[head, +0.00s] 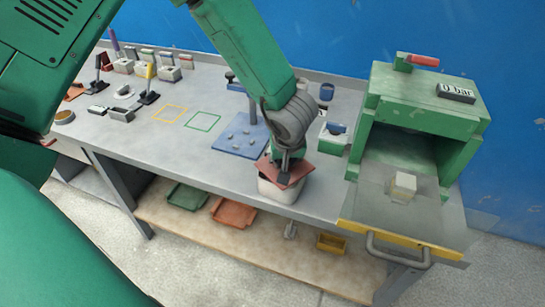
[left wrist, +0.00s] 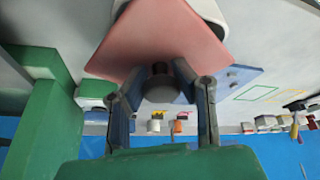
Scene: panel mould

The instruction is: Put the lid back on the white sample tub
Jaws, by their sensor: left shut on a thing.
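The white sample tub (head: 283,190) stands at the front edge of the bench. The reddish square lid (head: 298,172) is over its mouth, turned askew to the tub, with a corner overhanging. I cannot tell whether the lid rests on the rim or hovers just above it. My left gripper (head: 287,160) is above the tub, shut on the lid's dark knob. In the left wrist view the fingers (left wrist: 162,98) flank the knob (left wrist: 160,84), with the pink lid (left wrist: 160,38) beyond and part of the white tub (left wrist: 208,10) behind. My right gripper is out of view.
A green press box (head: 415,120) with an open front and a grey tray stands to the right. A blue plate (head: 238,142) lies left of the tub. Yellow (head: 170,114) and green (head: 202,121) outlines mark clear bench. Trays (head: 233,212) sit on the shelf below.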

